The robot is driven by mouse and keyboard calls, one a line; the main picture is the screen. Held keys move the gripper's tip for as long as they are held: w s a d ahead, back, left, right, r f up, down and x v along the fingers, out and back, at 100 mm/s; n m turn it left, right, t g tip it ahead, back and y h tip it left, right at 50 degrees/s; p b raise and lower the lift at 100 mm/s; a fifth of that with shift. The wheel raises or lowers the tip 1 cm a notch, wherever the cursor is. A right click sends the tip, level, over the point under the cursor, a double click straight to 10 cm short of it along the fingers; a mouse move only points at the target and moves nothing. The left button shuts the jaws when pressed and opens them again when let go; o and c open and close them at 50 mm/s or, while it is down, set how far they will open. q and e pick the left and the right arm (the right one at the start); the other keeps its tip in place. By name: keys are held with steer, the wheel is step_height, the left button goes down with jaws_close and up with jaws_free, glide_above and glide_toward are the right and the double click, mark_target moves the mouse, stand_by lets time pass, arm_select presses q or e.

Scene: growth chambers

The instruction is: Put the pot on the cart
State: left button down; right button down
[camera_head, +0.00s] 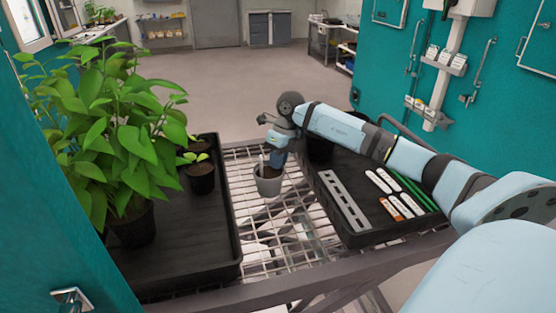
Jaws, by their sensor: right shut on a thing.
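A small grey pot (268,187) is at the middle of the view, over the wire-mesh top of the cart (285,245), in the gap between two black trays. My right gripper (266,168) is shut on the pot at its rim, reaching down from above. The pot looks upright; I cannot tell whether its base touches the mesh. The gripper hides part of the pot's top. My left gripper is not in view.
The left black tray (190,278) holds a large leafy plant (110,130) and small potted seedlings (200,180). The right black tray (352,238) holds a grey slotted strip (343,200), white and orange-marked labels, and green sticks (415,193). Mesh in front of the pot is clear.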

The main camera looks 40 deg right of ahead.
steer(key=c, duration=1.3)
jaws_free()
steer(key=shift+f, duration=0.1)
steer(key=shift+o, duration=0.2)
steer(key=b+v, duration=0.1)
steer(key=v, duration=1.1)
